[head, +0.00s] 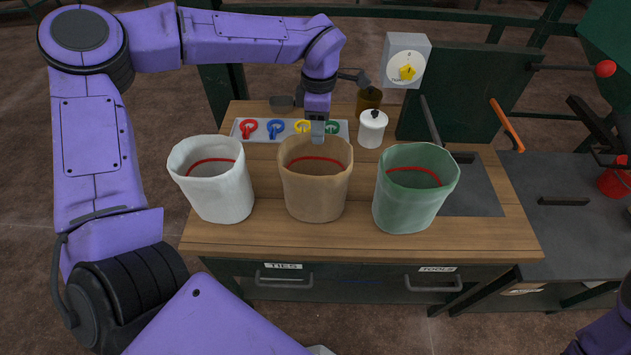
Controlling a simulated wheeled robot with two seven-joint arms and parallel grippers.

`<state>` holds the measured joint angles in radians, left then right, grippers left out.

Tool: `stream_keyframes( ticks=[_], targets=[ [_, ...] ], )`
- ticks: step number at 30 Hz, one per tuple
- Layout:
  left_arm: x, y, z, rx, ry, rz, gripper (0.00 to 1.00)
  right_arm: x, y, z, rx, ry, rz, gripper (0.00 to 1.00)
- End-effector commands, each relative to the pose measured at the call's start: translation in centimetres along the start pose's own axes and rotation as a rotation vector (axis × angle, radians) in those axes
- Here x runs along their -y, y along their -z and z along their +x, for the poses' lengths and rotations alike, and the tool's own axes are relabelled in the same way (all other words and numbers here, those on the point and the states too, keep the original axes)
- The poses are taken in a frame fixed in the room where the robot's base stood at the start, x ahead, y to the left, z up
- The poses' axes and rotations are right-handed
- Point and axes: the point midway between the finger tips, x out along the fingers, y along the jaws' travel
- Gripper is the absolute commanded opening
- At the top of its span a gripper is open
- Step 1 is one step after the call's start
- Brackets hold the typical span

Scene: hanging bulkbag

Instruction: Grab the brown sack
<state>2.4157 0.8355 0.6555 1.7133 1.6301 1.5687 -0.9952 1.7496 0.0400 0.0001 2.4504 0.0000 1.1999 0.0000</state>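The brown sack (314,192) stands upright and open-topped in the middle of the wooden bench, with a red line around its inside. My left gripper (318,133) points down at the sack's far rim, slightly right of its middle. Its grey fingers overlap the rim in the picture. I cannot tell whether they touch it, or whether they are open or shut. The sack stands on the bench. My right gripper is out of view.
A white sack (222,193) stands left of the brown one and a green sack (408,205) right. Behind are a tray of coloured ties (236,129), a white canister (371,130) and a dial box (417,52). The bench front (350,242) is clear.

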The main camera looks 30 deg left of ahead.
Motion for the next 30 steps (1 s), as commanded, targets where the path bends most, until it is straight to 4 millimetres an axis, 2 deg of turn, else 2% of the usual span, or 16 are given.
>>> stream_keyframes(
  ticks=[3, 6, 14, 15, 17, 18, 30],
  targets=[
    [0.2, 0.4, 1.9, -0.003, 0.007, -0.001, 0.36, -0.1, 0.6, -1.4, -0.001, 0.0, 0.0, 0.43],
    [0.1, 0.4, 3.5, -0.002, 0.003, -0.002, 0.36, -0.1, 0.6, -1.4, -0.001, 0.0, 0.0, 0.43],
    [0.1, 0.5, 4.2, -0.001, 0.001, -0.004, 0.36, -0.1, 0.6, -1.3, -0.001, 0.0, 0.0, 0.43],
    [0.1, 0.5, 4.2, -0.001, 0.001, -0.004, 0.23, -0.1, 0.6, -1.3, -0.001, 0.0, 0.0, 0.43],
    [0.1, 0.5, 4.2, -0.001, 0.001, -0.004, 0.03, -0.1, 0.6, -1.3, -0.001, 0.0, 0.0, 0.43],
    [0.1, 0.5, 4.2, -0.002, 0.001, -0.004, 0.0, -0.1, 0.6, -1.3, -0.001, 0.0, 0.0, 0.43],
    [0.0, 0.5, 3.7, -0.001, -0.001, -0.004, 0.0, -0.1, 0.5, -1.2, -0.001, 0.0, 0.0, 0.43]
  ],
)
